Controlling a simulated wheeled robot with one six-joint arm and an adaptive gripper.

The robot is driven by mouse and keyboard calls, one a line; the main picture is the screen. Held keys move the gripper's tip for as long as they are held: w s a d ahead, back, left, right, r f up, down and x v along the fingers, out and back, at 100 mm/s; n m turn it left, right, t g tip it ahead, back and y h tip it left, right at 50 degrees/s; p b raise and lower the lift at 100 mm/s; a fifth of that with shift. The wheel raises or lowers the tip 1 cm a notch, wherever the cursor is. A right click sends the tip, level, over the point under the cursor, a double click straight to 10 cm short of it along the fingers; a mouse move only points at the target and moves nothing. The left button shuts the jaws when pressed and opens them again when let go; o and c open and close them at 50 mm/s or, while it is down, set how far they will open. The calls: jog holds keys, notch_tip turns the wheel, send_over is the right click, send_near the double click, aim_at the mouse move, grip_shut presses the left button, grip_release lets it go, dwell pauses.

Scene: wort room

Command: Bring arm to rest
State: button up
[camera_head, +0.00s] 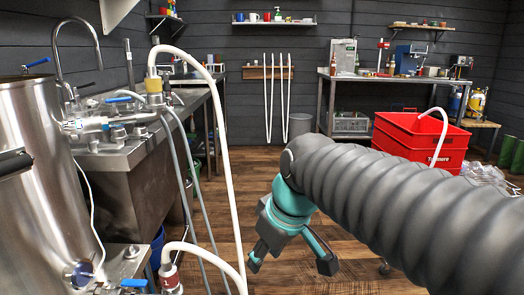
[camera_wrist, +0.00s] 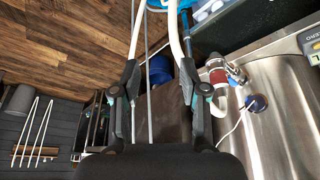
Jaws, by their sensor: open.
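My arm reaches in from the right in the head view, in a ribbed dark grey sleeve. At its end my gripper (camera_head: 291,262) hangs over the wooden floor, teal and dark grey, with its fingers spread. The gap between the fingers looks empty. In the wrist view my gripper (camera_wrist: 160,72) shows two black fingers apart. White hoses (camera_wrist: 174,30) and a grey hose pass beyond the fingertips in that view; I cannot tell how far off they are.
A steel vessel (camera_head: 42,190) and a steel sink bench (camera_head: 125,150) stand at left. A white hose (camera_head: 228,160) arcs down left of my gripper. A red crate (camera_head: 420,138) stands at right. The floor (camera_head: 250,180) between is mostly clear.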

jog(key=s+d+f+m+t+h, duration=0.1)
jog(key=s+d+f+m, duration=0.3)
jog(key=d, duration=0.3)
jog(key=s+d+f+m+t+h, duration=0.1)
jog(key=s+d+f+m, duration=0.3)
jog(key=d, duration=0.4)
jog(key=shift+s+f+m+h, duration=0.15)
jog(key=shift+s+m+h, duration=0.35)
jog(key=shift+s, duration=0.55)
